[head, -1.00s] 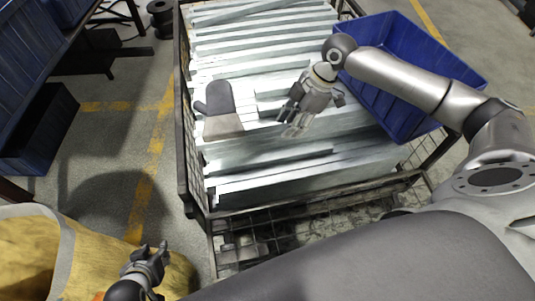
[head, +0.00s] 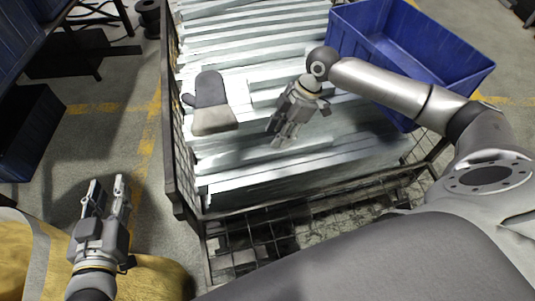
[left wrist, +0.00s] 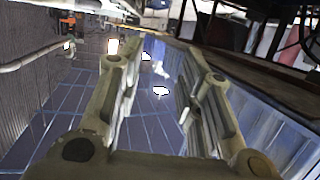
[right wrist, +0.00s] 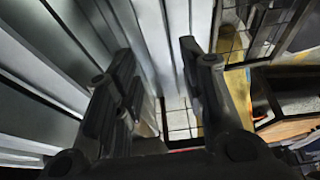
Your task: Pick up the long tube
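Long galvanized metal pieces (head: 240,28) lie side by side in a wire-mesh crate (head: 181,180) in the head view. I cannot tell which of them is the long tube. My right gripper (head: 281,140) is over the near part of these pieces, pointing down, open and empty. In the right wrist view its fingers (right wrist: 160,58) stand apart, with long metal pieces (right wrist: 155,40) beyond them. I cannot tell whether it touches any. My left gripper (head: 108,186) is outside the crate to the left, open and empty; its spread fingers also show in the left wrist view (left wrist: 157,58).
A grey glove-like item (head: 213,100) lies on the metal pieces, left of my right gripper. A blue bin (head: 440,75) stands at the crate's right. A yellow container (head: 60,262) is at the lower left. Clear floor (head: 110,140) lies left of the crate.

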